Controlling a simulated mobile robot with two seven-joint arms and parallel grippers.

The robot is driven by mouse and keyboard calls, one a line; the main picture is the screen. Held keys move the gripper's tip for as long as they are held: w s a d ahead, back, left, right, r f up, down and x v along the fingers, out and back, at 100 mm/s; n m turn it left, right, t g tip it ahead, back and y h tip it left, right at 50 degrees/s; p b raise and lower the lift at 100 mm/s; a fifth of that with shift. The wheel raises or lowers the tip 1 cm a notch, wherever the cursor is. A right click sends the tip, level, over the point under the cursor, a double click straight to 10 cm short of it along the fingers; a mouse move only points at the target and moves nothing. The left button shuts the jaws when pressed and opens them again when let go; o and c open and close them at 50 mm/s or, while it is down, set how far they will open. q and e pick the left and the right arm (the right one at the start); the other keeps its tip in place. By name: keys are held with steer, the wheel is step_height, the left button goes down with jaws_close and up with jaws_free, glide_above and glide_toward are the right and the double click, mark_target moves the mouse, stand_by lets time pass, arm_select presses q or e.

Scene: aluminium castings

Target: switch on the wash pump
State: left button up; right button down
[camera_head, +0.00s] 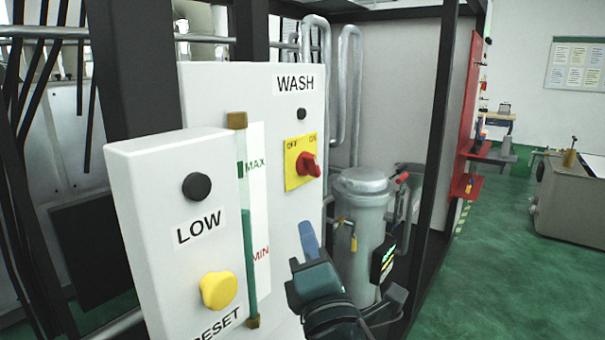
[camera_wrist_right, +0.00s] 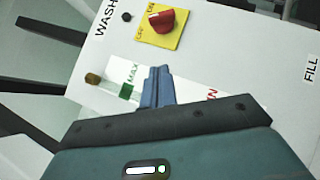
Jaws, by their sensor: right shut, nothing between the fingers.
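The wash pump's switch is a red rotary knob (camera_head: 308,165) on a yellow plate (camera_head: 291,180) marked OFF and ON, on a white panel (camera_head: 222,90) labelled WASH. Which mark the knob points to I cannot tell for sure. A small dark lamp (camera_head: 301,114) sits above it, unlit. My right gripper (camera_head: 309,238) is shut and empty, its blue fingers below the knob and apart from it. In the right wrist view the knob (camera_wrist_right: 162,20) is beyond the fingertips (camera_wrist_right: 159,80), near the top edge. My left gripper is not in view.
A white box (camera_head: 150,190) stands out left of the knob, with a black lamp (camera_head: 197,187) marked LOW and a yellow RESET button (camera_head: 218,290). A MAX/MIN level gauge (camera_head: 248,215) runs beside it. A metal vessel (camera_head: 362,220) and dark post (camera_head: 437,120) stand right.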

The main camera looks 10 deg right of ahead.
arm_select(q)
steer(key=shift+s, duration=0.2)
arm_select(e)
steer(key=shift+s+r, duration=0.1)
steer(key=shift+s, duration=0.05)
steer(key=p, duration=0.2)
glide_toward(304, 162)
steer(key=w+a, duration=0.3)
steer(key=shift+w+d+r+p, duration=0.7)
steer(key=shift+w+d+r, duration=0.05)
steer(key=shift+r, duration=0.1)
steer(key=shift+w+d+r, duration=0.2)
steer(key=shift+w+d, duration=0.15)
steer(key=shift+d, duration=0.1)
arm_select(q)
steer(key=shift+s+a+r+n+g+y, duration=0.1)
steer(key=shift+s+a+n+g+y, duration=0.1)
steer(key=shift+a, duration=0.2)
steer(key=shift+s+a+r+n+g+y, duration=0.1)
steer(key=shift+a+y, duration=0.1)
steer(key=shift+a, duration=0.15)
arm_select(e)
steer(key=shift+w, duration=0.1)
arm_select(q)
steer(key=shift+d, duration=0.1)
arm_select(e)
steer(key=shift+w, duration=0.15)
